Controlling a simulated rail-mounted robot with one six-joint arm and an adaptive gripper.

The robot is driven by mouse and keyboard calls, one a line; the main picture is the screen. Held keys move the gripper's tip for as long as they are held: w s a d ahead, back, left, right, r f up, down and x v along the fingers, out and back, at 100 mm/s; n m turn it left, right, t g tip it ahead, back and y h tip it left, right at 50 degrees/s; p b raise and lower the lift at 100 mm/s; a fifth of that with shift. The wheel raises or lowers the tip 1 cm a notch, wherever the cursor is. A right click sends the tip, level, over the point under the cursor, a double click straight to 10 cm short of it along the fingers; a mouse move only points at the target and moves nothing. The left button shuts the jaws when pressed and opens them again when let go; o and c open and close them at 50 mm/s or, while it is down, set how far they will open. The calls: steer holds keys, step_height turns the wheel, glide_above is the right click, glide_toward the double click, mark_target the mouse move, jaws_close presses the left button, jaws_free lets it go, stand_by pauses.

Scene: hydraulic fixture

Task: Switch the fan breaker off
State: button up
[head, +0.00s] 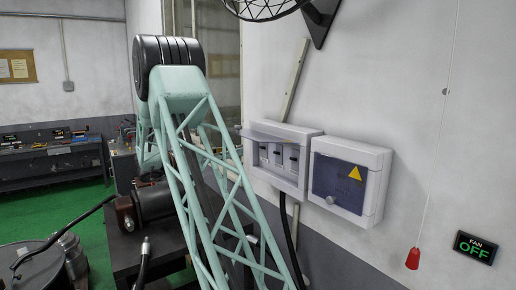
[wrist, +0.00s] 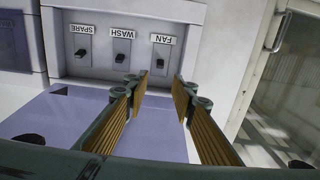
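The breaker box (head: 305,187) hangs on the wall in the head view, its clear lid (head: 277,130) raised. The wrist view is upside down and shows three black switches labelled SPARE, WASH and FAN. The fan breaker (wrist: 160,63) is rightmost there, beside the wash switch (wrist: 120,58). My gripper (wrist: 162,86) is open and empty. Its fingers point at the panel, with the fan breaker roughly ahead of the gap. I see no clear contact. In the head view the gripper is not discernible behind the teal lattice. A wall sign (head: 475,247) reads FAN OFF in green.
The raised lid (wrist: 125,135) spreads beneath the fingers in the wrist view. A second grey box (head: 345,180) with a yellow warning triangle adjoins the breaker box. A red pull handle (head: 412,258) hangs on a cord. A caged fan (head: 262,8) is above.

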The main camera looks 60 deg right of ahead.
mark_target(263, 148)
steer(key=p+x, duration=0.1)
steer(key=x, duration=1.1)
steer(key=shift+p, duration=0.4)
steer(key=shift+s+d, duration=0.1)
steer(key=shift+d, duration=0.05)
jaws_close()
